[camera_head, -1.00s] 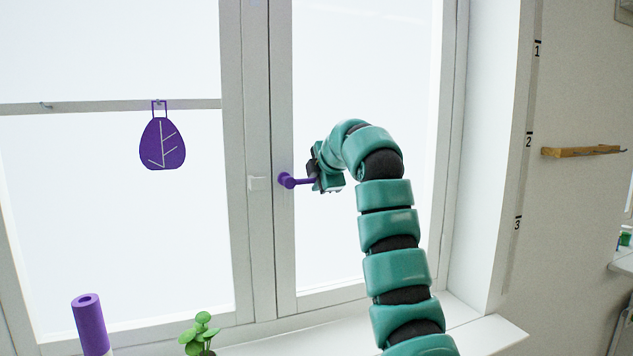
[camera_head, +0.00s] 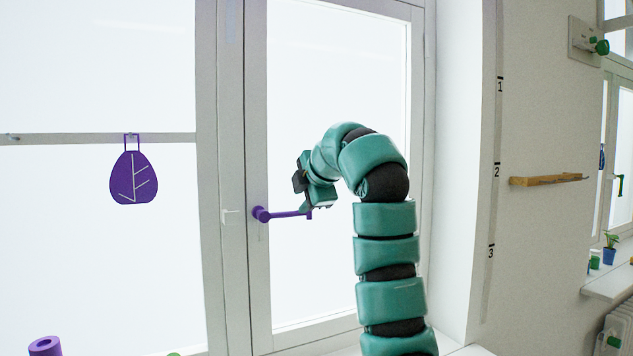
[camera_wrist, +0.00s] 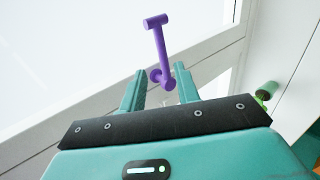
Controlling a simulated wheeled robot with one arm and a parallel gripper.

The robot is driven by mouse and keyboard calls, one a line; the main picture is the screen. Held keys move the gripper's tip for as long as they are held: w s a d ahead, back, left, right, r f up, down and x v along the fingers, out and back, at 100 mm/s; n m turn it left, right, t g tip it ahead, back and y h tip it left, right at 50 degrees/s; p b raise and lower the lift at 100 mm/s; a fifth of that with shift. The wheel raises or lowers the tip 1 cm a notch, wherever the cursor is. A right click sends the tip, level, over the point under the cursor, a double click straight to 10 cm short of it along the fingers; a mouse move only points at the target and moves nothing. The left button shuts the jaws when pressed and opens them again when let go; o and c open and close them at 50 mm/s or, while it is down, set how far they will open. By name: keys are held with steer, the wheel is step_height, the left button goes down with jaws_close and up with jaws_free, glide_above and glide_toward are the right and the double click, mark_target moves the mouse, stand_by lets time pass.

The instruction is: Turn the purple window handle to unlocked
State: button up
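The purple window handle (camera_head: 285,214) is on the frame of the right window sash. Its lever lies about level and points right from its round base. In the wrist view the handle (camera_wrist: 160,45) rises beyond my fingers, with its near end about between the fingertips. My gripper (camera_head: 310,192) is at the lever's free end, slightly above and to the right in the head view. In the wrist view the two teal fingers (camera_wrist: 160,82) are spread apart with a gap between them. I cannot tell whether a finger touches the handle.
A purple leaf-shaped hanging (camera_head: 134,177) is on the left window's crossbar. A purple roll (camera_head: 45,346) stands at the bottom left. A wooden wall rail (camera_head: 545,180) is at the right. The window pane around the handle is clear.

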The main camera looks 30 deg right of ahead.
steer(key=p+v, duration=0.6)
steer(key=v, duration=0.2)
stand_by(0.5)
steer(key=shift+f, duration=0.1)
stand_by(0.5)
